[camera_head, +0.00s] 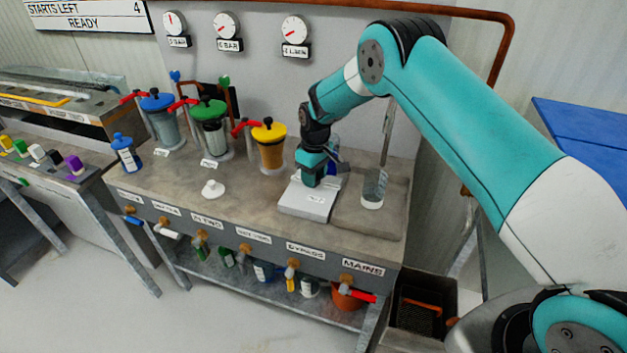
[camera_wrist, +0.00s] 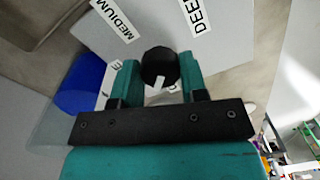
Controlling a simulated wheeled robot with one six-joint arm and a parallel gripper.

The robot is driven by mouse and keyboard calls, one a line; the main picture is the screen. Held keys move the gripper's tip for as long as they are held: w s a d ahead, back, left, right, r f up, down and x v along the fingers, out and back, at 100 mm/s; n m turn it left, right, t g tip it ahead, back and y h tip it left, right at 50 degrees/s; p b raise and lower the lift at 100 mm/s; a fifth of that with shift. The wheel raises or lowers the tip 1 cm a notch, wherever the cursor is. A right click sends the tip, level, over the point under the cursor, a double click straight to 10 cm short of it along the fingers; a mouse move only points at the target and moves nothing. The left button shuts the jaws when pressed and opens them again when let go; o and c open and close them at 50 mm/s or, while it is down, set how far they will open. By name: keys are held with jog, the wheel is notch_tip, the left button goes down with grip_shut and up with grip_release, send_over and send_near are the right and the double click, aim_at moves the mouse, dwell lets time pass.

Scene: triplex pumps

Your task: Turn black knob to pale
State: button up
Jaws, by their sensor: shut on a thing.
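The black knob (camera_wrist: 159,62) sits on a pale grey panel and is round, with a white pointer mark on its lower edge in the wrist view. My gripper (camera_wrist: 158,72) has its two teal fingers shut on the knob, one on each side. Labels reading MEDIUM (camera_wrist: 116,19) and DEEP (camera_wrist: 196,14) lie beyond it on the panel. Another label (camera_wrist: 117,65) is mostly hidden behind the left finger; a PALE label cannot be read. In the head view my gripper (camera_head: 314,179) reaches down onto the back of the panel box (camera_head: 305,203) and hides the knob.
Pumps with blue (camera_head: 157,102), green (camera_head: 207,110) and yellow (camera_head: 268,132) tops stand left of the box. A clear glass (camera_head: 374,188) stands close on its right. A white knob-like piece (camera_head: 213,188) is near the bench front. Valves line the front edge.

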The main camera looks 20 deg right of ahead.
aim_at(317, 176)
jog(key=m+b, duration=0.1)
jog(key=m, duration=0.3)
jog(key=shift+m+b, duration=0.3)
jog(key=shift+b, duration=0.05)
jog(key=shift+m+b, duration=0.4)
jog(key=shift+m, duration=1.3)
jog(key=shift+w+r, duration=0.1)
jog(key=o, duration=0.9)
jog(key=r, duration=0.5)
jog(key=r+b, duration=0.1)
jog(key=r, duration=0.5)
jog(key=r+b, duration=0.1)
jog(key=r, duration=0.5)
jog(key=shift+d+r, duration=0.2)
jog(key=shift+d, duration=0.15)
